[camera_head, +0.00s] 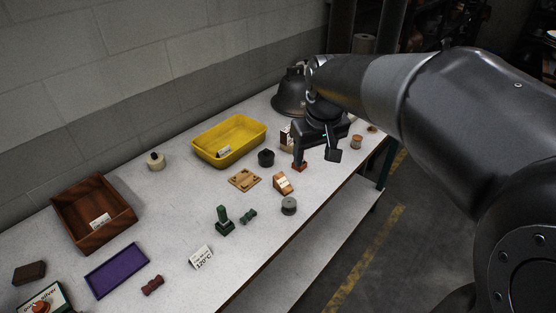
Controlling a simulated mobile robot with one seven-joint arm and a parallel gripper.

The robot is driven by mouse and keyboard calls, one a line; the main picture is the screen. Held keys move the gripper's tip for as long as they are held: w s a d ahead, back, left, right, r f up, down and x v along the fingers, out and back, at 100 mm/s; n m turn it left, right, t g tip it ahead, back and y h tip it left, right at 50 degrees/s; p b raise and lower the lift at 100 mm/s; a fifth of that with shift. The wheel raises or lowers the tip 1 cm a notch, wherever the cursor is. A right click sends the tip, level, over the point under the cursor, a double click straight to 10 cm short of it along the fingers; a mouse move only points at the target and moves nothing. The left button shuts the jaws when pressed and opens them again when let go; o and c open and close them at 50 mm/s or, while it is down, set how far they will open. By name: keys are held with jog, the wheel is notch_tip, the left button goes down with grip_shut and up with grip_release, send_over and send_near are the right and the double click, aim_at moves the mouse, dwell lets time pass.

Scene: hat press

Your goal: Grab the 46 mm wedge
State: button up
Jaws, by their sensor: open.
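A small wooden wedge-like block (283,183) with a white label lies on the table near its front edge; the label is too small to read. My gripper (316,158) is open, pointing down, above and to the right of this block. A reddish-brown piece (299,167) sits at the tip of my gripper's left finger, partly hidden by it; I cannot tell whether they touch. I cannot tell from the labels which piece is the 46 mm one.
A grey cylinder (289,206) stands in front of the wooden block, and a flat wooden plate (244,180) lies to its left. A black cup (266,158) and a yellow tray (259,131) are behind. A dark bell-shaped object (289,98) stands beyond my gripper.

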jog(key=w+a+f+n+g, duration=0.1)
jog(key=w+a+f+n, duration=0.15)
jog(key=w+f, duration=0.55)
jog(key=n+g, duration=0.1)
jog(key=g, duration=0.1)
send_near(280, 177)
notch_tip(280, 177, down, 5)
jog(key=shift+r, duration=0.15)
jog(key=shift+s+a+f, duration=0.1)
jog(key=shift+s+f, duration=0.05)
jog(key=shift+f, duration=2.95)
jog(key=shift+c, duration=0.3)
jog(key=c, duration=1)
jog(key=shift+r, duration=0.1)
